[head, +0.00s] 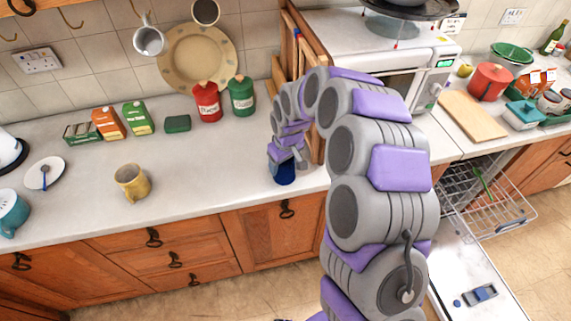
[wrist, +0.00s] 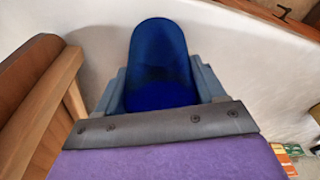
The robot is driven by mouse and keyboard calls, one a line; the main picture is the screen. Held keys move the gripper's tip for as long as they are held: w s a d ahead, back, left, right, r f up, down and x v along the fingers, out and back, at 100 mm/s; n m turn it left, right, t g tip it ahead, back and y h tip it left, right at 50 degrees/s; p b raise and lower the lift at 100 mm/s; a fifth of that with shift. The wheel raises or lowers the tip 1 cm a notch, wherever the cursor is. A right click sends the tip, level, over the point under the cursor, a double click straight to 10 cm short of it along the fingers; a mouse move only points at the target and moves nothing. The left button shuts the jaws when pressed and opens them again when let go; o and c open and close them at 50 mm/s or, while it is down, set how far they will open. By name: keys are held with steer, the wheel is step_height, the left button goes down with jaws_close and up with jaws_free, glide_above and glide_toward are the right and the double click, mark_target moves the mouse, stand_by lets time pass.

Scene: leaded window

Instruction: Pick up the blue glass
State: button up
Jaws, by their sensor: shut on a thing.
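The blue glass (head: 284,174) stands on the white counter near its front edge, below the end of my arm. In the wrist view the blue glass (wrist: 160,65) fills the middle, dark blue and see-through, with a finger on each side. My gripper (head: 284,160) is shut on the blue glass. In the wrist view my gripper (wrist: 160,90) has its grey fingers pressed against the sides of the glass. The lower part of the glass is hidden behind the gripper in the wrist view. I cannot tell whether its base touches the counter.
A wooden rack (head: 310,115) stands close beside my gripper. A red canister (head: 206,103) and a green canister (head: 242,96) stand behind to the left. A yellow mug (head: 132,184) is farther left, with clear counter between. An open dishwasher with a rack (head: 490,200) is at the right.

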mark_target(289, 172)
steer(key=shift+s+a+f, duration=0.1)
steer(key=shift+a, duration=0.05)
steer(key=shift+d, duration=0.45)
steer(key=r, duration=0.2)
steer(key=d+r+p, duration=0.1)
steer(key=shift+d+r, duration=0.2)
steer(key=shift+r, duration=0.2)
steer(key=shift+s+a, duration=0.1)
steer(key=shift+s, duration=0.05)
steer(key=s, duration=0.3)
steer(key=shift+d+r+p, duration=0.1)
steer(key=shift+d+p, duration=0.2)
steer(key=s+d+r+p, duration=0.1)
steer(key=s+d, duration=0.6)
steer(key=s, duration=0.2)
steer(key=w+d+r+m+h, duration=0.1)
steer(key=w+d+r+m, duration=0.2)
steer(key=w+d+m, duration=0.4)
steer(key=shift+w+d+r+m, duration=0.15)
steer(key=shift+w+d+m, duration=0.3)
steer(key=shift+w, duration=0.6)
